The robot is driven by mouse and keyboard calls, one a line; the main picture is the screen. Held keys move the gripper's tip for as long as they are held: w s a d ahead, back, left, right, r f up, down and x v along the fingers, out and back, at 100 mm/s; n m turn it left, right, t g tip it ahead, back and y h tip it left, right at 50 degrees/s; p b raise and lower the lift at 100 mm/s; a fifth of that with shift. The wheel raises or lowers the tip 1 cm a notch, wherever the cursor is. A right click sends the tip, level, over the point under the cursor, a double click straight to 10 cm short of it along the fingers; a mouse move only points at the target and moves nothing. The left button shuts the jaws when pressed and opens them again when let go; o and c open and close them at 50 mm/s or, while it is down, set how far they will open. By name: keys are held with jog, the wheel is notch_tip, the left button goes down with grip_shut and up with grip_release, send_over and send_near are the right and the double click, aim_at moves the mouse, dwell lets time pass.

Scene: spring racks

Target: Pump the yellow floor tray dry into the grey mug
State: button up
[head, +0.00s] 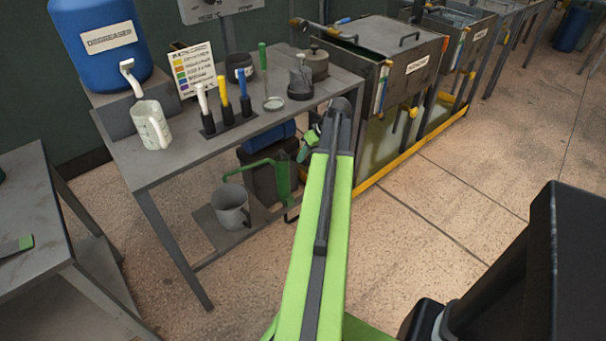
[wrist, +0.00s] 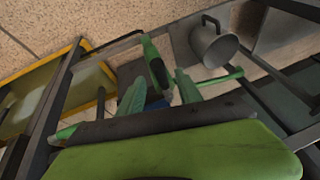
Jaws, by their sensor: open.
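The grey mug (head: 231,206) stands upright on the low shelf under the workbench; it also shows in the wrist view (wrist: 211,45). A green pump (head: 283,178) stands right of it, its bent spout reaching over or near the mug's mouth. In the wrist view the pump (wrist: 154,64) has a dark section and lies just beyond my fingertips. The yellow floor tray (head: 425,145) lies under the tanks, with pale liquid in it; its rim shows in the wrist view (wrist: 102,98). My gripper (wrist: 160,80) is open, fingers apart and empty; in the head view my arm partly hides it.
Bench legs and tank frames stand close around the pump. A grey table (head: 30,180) is at left.

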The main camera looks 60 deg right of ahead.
aim_at(294, 158)
jog(key=b+x, duration=0.3)
jog(key=x, duration=0.2)
jog(key=shift+c, duration=0.3)
grip_shut()
dwell(1.0)
